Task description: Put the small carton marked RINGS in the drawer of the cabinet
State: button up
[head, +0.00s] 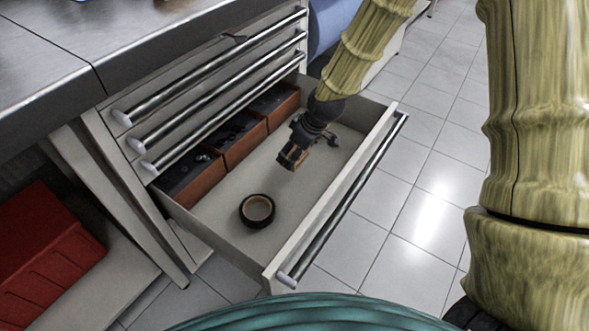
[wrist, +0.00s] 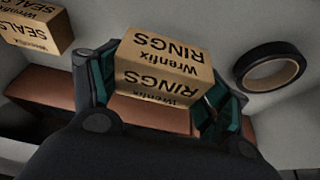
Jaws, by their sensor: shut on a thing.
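The small tan carton marked RINGS (wrist: 163,62) is between the fingers of my gripper (head: 294,152) in the wrist view. My gripper is shut on it. In the head view, my gripper reaches down into the open bottom drawer (head: 290,190) of the cabinet (head: 150,115), and little of the carton shows there. I cannot tell whether the carton touches the drawer floor. The drawer is pulled well out.
A black roll of tape (head: 257,210) lies on the drawer floor, also at right in the wrist view (wrist: 271,71). A carton marked SEALS (wrist: 35,28) shows at upper left there. Brown bins (head: 196,185) line the drawer's back. A red crate (head: 45,245) stands left.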

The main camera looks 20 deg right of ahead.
jog(key=shift+f+b, duration=0.85)
jog(key=shift+f, duration=2.05)
jog(key=shift+f, duration=0.1)
jog(key=o, duration=1.1)
jog(key=p+v, duration=0.4)
jog(key=v, duration=0.8)
